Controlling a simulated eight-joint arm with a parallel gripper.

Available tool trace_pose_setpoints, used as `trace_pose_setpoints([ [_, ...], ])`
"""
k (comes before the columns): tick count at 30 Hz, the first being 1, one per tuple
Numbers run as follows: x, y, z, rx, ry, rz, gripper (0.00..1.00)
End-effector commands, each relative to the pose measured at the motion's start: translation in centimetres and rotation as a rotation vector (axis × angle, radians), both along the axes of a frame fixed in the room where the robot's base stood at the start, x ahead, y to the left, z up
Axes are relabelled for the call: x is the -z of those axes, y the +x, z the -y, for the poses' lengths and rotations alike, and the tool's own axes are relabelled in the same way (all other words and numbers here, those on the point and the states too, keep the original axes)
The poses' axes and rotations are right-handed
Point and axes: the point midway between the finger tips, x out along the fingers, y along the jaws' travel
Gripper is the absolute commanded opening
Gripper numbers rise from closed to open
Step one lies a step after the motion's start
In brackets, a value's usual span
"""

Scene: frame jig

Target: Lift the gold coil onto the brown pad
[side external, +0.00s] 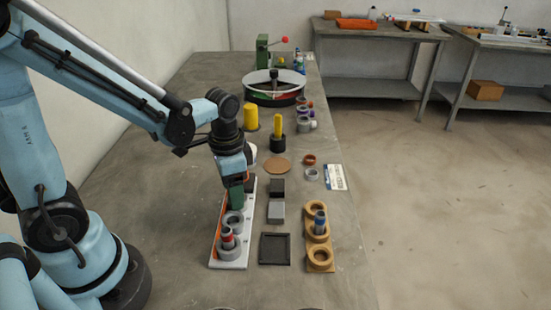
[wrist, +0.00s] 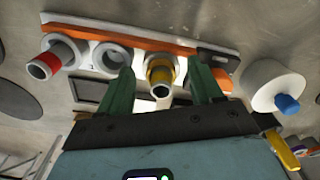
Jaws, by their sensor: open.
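The gold coil (wrist: 153,68) is a yellow-gold ring standing in a grey ring seat on the white and orange rack (wrist: 130,32), around a hollow post. My gripper (wrist: 160,67) is open, with one green finger on each side of the coil; contact cannot be told. In the side view my gripper (side external: 236,203) points down over the rack (side external: 238,265) and hides the coil. The brown pad (side external: 277,166) is a flat round disc on the bench, beyond and to the right of my gripper, with nothing on it.
A red-topped post (side external: 227,240) and an empty grey ring (side external: 234,219) stand on the rack's near part. To the right lie a dark square tray (side external: 274,249), a grey block (side external: 276,212) and a tan ring holder (side external: 319,236). A yellow-handled tool (side external: 278,130) stands behind the pad.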

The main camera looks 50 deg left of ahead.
Motion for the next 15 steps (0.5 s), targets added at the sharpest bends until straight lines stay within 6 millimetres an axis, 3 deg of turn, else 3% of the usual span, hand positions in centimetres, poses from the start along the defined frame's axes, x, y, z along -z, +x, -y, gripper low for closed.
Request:
trace_pose_setpoints([
  [9, 0.31, -0.01, 0.01, 0.0, 0.0, 0.0, 0.65],
  [15, 0.3, -0.02, 0.0, 0.0, 0.0, 0.0, 0.36],
])
